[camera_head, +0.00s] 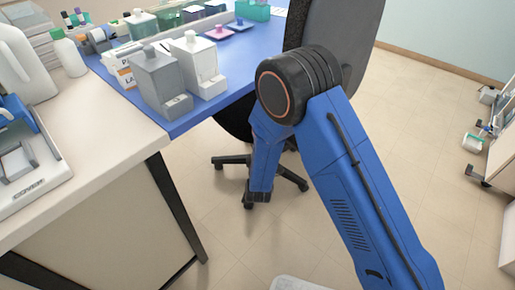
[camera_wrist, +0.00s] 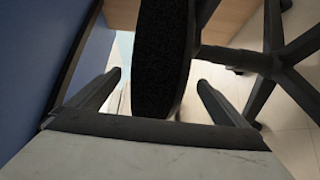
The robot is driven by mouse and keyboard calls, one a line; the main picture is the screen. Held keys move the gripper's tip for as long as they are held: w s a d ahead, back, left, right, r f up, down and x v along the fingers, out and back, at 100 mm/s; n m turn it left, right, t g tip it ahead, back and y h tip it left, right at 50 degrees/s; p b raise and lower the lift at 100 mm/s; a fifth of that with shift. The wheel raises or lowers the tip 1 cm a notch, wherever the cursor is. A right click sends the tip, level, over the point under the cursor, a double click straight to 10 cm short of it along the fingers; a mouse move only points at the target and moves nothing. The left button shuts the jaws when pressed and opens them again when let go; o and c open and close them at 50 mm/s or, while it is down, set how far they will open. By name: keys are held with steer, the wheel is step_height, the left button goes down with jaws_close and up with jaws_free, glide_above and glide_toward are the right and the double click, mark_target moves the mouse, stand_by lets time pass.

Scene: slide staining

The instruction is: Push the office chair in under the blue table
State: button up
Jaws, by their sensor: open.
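The office chair (camera_head: 332,35) stands beside the right edge of the blue table (camera_head: 262,42). Its dark backrest rises behind my arm, and part of its dark seat (camera_head: 234,120) shows near the table edge. Its black wheeled base (camera_head: 232,160) is on the floor, partly hidden by my arm. In the wrist view my gripper (camera_wrist: 160,92) is open, with one finger on each side of a dark, speckled chair part (camera_wrist: 160,60), apparently the seat. I cannot tell whether the fingers touch it.
Grey and white bottles (camera_head: 160,80), a white box (camera_head: 118,68) and small coloured items stand on the blue table. A pale bench (camera_head: 100,125) with a dark leg (camera_head: 176,205) is at left. Equipment (camera_head: 474,142) stands at far right. Open floor (camera_head: 420,130) lies right of the chair.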

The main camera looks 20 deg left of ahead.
steer(key=x, duration=0.8)
steer(key=c, duration=2.1)
